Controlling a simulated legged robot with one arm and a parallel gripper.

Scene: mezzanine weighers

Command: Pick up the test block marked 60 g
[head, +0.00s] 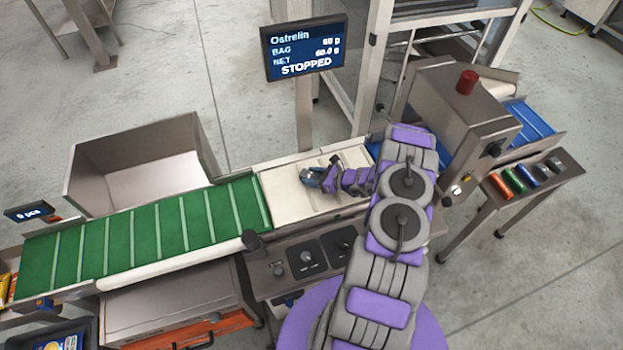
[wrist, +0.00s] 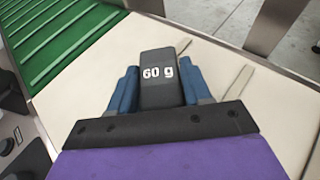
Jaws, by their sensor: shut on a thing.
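The test block (wrist: 158,88) is dark grey with "60 g" in white on its top. In the wrist view it sits between the two blue fingers of my gripper (wrist: 160,92), which are shut on its sides. In the head view my gripper (head: 311,178) is over the cream weighing belt (head: 285,195), and the block is mostly hidden there by the gripper. I cannot tell whether the block touches the belt or is just above it.
A green cleated conveyor (head: 150,232) runs to the left, with a steel bin (head: 135,165) behind it. A display (head: 304,48) reads "Ostrelin" and "STOPPED". On the right, a stand (head: 555,183) holds several coloured blocks beside a steel housing (head: 455,105).

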